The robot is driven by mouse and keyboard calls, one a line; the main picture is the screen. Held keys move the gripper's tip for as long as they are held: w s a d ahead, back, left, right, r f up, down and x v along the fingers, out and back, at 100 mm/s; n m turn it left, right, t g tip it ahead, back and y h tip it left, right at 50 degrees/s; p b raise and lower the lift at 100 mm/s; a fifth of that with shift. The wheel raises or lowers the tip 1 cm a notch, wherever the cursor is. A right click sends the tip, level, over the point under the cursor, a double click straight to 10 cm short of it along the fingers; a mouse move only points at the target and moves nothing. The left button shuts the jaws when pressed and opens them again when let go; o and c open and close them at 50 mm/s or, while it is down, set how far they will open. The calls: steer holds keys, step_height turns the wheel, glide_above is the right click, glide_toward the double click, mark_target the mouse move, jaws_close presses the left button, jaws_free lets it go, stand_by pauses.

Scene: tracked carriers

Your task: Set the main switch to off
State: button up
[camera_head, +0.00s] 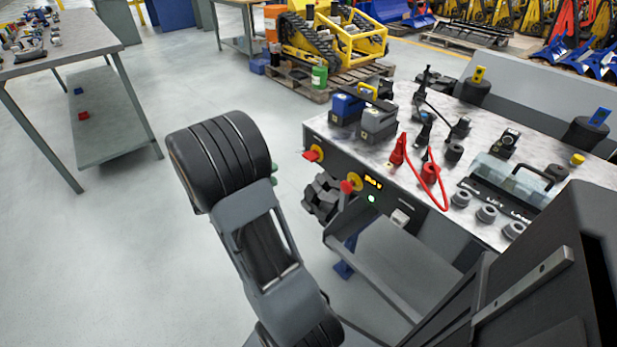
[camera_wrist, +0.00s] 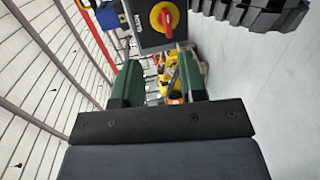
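Two red rotary handles on yellow plates sit on the dark front panel of the workbench in the head view: one switch at the panel's left end (camera_head: 314,153) and another switch further right (camera_head: 351,184). The wrist view shows one red-and-yellow switch (camera_wrist: 165,17) at the top, with small white lettering beside it, hard to read. I cannot tell for certain which of the two it is. My gripper (camera_wrist: 160,70) has its green fingers apart with nothing between them, short of the panel. In the head view my wrist hides most of the gripper; only green fingertip edges (camera_head: 273,173) show.
Blue and grey battery units and red clamps crowd the bench top (camera_head: 400,150). Open floor lies left.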

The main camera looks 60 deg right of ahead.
mark_target(309, 156)
steer(key=s+d+f+b, duration=0.1)
steer(key=d, duration=0.4)
steer(key=s+d+f+h+b, duration=0.1)
steer(key=d, duration=0.4)
steer(key=s+d+f+h+b, duration=0.1)
steer(key=d, duration=0.4)
steer(key=shift+d+f+t, duration=0.15)
steer(key=shift+d+t, duration=0.1)
steer(key=shift+t, duration=0.05)
steer(key=shift+c, duration=0.4)
jaws_close()
